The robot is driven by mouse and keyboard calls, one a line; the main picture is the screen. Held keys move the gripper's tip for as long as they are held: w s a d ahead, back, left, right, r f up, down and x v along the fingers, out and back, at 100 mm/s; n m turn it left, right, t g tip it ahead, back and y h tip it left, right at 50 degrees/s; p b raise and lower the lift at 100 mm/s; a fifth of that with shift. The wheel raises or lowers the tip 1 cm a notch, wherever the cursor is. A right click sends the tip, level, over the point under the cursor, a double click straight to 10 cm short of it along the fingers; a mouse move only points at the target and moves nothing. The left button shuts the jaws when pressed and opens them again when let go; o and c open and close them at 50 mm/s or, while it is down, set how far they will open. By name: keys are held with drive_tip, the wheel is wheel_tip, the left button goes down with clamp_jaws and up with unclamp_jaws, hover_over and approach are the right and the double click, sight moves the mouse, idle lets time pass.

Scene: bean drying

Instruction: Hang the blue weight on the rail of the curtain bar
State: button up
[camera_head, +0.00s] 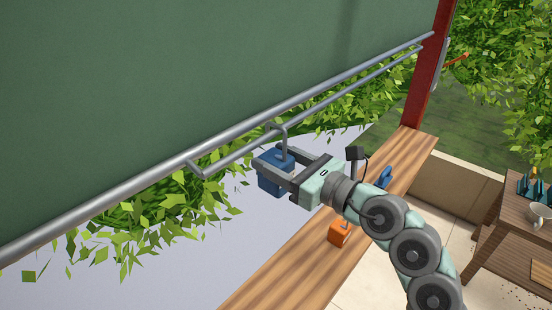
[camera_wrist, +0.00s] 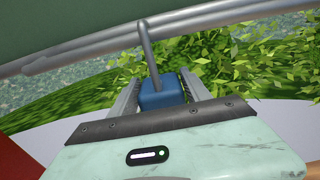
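The blue weight (camera_head: 270,183) is a block with a grey metal hook (camera_head: 285,138) on top. It hangs upright between the two fingers of my gripper (camera_head: 290,162), which appear shut on its sides. The hook's bent top overlaps the thin rail (camera_head: 232,157) of the curtain bar (camera_head: 150,197); I cannot tell whether it bears on the rail. In the wrist view the blue weight (camera_wrist: 163,95) sits between the fingers, and its hook (camera_wrist: 148,50) rises in front of the grey bar (camera_wrist: 90,52). The weight's lower part is hidden there.
A green curtain (camera_head: 180,70) hangs behind the bar, with leaves below. A red post (camera_head: 427,75) stands at the bar's far end. A wooden plank (camera_head: 290,280) below carries an orange weight (camera_head: 340,233) and another blue object (camera_head: 384,177). A side table (camera_head: 515,238) stands at right.

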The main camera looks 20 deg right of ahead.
drive_tip(key=o, duration=0.4)
drive_tip(key=shift+s, duration=0.1)
